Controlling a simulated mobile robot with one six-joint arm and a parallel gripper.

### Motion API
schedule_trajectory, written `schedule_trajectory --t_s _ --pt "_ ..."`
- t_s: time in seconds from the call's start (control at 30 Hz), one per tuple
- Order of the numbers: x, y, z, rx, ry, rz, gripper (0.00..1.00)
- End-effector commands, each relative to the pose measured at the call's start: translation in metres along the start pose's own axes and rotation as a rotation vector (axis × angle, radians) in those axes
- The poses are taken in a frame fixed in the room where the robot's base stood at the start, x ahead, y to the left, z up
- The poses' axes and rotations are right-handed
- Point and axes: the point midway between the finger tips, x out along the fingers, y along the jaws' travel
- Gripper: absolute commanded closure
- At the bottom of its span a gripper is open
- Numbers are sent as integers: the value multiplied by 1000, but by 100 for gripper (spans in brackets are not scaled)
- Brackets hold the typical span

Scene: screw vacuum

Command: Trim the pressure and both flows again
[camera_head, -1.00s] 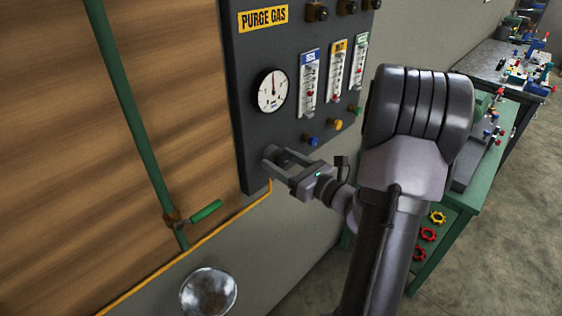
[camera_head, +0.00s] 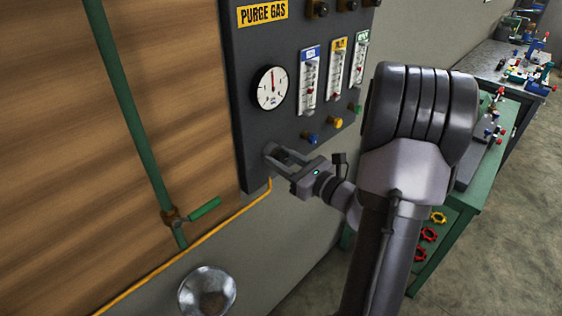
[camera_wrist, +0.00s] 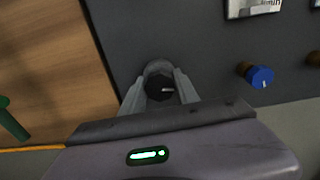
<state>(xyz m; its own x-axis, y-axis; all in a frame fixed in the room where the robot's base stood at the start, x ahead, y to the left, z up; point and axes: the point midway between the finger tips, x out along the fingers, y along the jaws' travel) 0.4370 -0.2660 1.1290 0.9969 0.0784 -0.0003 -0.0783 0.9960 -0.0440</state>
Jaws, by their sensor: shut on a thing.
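A dark panel (camera_head: 240,110) labelled PURGE GAS carries a round white pressure gauge (camera_head: 271,88) with its needle pointing roughly up. Three flow tubes stand to its right: blue-topped (camera_head: 309,82), yellow-topped (camera_head: 336,68) and green-topped (camera_head: 359,60). Below them sit a blue knob (camera_head: 312,138), a yellow knob (camera_head: 337,123) and a green knob (camera_head: 355,108). My gripper (camera_head: 270,152) is at the panel's lower left, below the gauge. In the wrist view its fingers are shut on a black knob (camera_wrist: 160,88) with a white mark pointing right. The blue knob (camera_wrist: 260,76) is to the right there.
A green pipe (camera_head: 130,100) with a green-handled valve (camera_head: 205,210) runs down the wooden wall at left. A yellow line (camera_head: 190,242) runs below the panel. A metal bowl-like object (camera_head: 207,292) is at bottom. A green bench (camera_head: 500,150) stands at right.

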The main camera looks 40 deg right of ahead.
Motion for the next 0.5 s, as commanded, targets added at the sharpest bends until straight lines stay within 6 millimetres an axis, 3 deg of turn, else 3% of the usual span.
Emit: schedule_trajectory --t_s 0.5 --pt "0 0 -5 -413 -1 0 100"
